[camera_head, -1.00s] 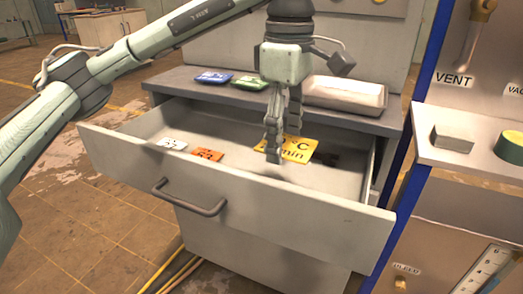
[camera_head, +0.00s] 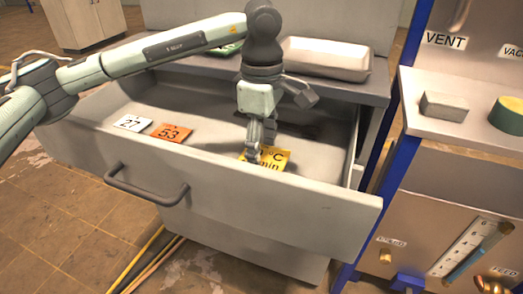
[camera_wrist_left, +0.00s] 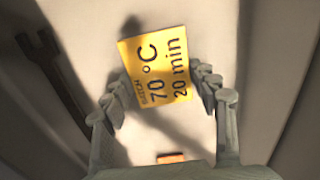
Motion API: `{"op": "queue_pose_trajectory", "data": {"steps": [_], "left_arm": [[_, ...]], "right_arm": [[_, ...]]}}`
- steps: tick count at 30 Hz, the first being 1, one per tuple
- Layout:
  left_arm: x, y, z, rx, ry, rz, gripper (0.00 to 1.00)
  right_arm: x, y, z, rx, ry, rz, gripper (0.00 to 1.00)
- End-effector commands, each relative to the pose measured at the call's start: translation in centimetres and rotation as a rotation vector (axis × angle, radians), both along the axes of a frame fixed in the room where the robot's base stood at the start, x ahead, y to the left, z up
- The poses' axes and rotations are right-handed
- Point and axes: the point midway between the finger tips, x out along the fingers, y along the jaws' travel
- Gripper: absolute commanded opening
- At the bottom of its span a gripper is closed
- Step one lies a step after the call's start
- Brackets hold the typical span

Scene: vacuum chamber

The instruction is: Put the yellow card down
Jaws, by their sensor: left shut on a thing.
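The yellow card (camera_head: 277,158) reads "70 °C 20 min". In the wrist view the card (camera_wrist_left: 155,68) lies between the two fingers of my left gripper, its printed face showing. My left gripper (camera_head: 258,156) points down into the open drawer (camera_head: 215,205) and is shut on the card. In the head view the drawer's front wall hides the card's lower edge. I cannot tell whether the card touches the drawer floor. My right gripper is not in view.
A white card "27" (camera_head: 132,123) and an orange card "53" (camera_head: 170,133) lie in the drawer to the left. A dark wrench-like tool (camera_wrist_left: 52,80) lies in the drawer. A pale tray (camera_head: 325,58) stands on the top behind. Drawer floor between the orange card and my gripper is clear.

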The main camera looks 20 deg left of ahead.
Motion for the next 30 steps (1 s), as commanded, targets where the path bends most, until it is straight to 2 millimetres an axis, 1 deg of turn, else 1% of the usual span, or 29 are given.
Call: {"op": "queue_pose_trajectory", "data": {"steps": [1, 2, 11, 15, 16, 18, 21, 30], "left_arm": [[0.0, 0.0, -0.6, 0.000, 0.001, 0.000, 0.35], [0.0, 0.0, -0.8, 0.000, -0.001, 0.000, 0.35], [0.0, 0.0, -1.0, 0.000, -0.002, 0.000, 0.35], [0.0, 0.0, -1.1, -0.001, -0.002, 0.000, 0.35], [0.0, 0.0, -1.1, -0.001, -0.001, 0.000, 0.60], [0.0, 0.0, -1.0, -0.001, -0.001, 0.000, 0.69], [0.0, 0.0, -1.0, -0.001, -0.001, 0.000, 0.80], [0.0, 0.0, -1.0, 0.000, -0.001, 0.000, 0.80]], "right_arm": [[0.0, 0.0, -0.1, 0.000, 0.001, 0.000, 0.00], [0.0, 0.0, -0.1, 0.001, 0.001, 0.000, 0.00], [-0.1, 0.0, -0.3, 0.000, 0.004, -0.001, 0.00], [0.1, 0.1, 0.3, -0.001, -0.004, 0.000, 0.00], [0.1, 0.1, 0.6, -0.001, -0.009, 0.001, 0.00], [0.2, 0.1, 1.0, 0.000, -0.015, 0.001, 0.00], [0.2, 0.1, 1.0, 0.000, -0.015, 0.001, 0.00], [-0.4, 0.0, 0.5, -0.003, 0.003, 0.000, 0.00]]}}
